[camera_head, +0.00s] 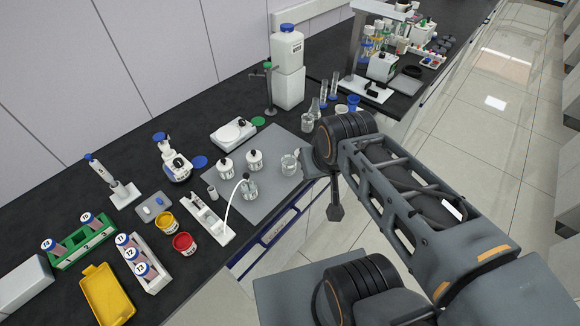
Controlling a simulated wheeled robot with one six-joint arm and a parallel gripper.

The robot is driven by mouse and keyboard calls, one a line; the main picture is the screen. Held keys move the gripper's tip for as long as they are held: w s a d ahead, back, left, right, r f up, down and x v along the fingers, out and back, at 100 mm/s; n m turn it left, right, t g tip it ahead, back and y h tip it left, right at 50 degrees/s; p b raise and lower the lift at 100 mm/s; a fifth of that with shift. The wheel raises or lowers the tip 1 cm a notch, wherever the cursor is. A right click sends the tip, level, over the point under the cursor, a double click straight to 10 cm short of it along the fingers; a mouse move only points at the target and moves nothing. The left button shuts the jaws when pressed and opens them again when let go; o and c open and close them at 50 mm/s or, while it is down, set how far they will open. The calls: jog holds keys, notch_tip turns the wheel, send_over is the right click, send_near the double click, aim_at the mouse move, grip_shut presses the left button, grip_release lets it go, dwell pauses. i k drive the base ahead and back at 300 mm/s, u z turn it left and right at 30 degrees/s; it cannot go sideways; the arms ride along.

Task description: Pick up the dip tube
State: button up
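A thin white curved tube (230,203), which looks like the dip tube, arches between a small glass bottle (250,191) and a white tray-like holder (208,220). The bottle stands on the grey mat. I cannot tell exactly how either tube end is seated. My arm reaches in from the lower right, and its big joint is at the mat's right side. A dark slim part, perhaps of my gripper (335,211), hangs below that joint, to the right of the tube and well apart from it. The fingers are not clearly shown, and nothing held is visible.
Two reactor bottles (225,166) and a glass beaker (289,164) stand on the grey mat (271,196) near the tube. Yellow (164,222) and red (184,244) pots stand left of the holder. A stand (270,90) and a white canister (287,47) are behind.

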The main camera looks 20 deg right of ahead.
aim_at(245, 176)
jog(key=z, duration=1.65)
jog(key=k, duration=1.05)
jog(key=u, duration=2.05)
jog(key=i, duration=0.5)
jog(key=u, duration=0.05)
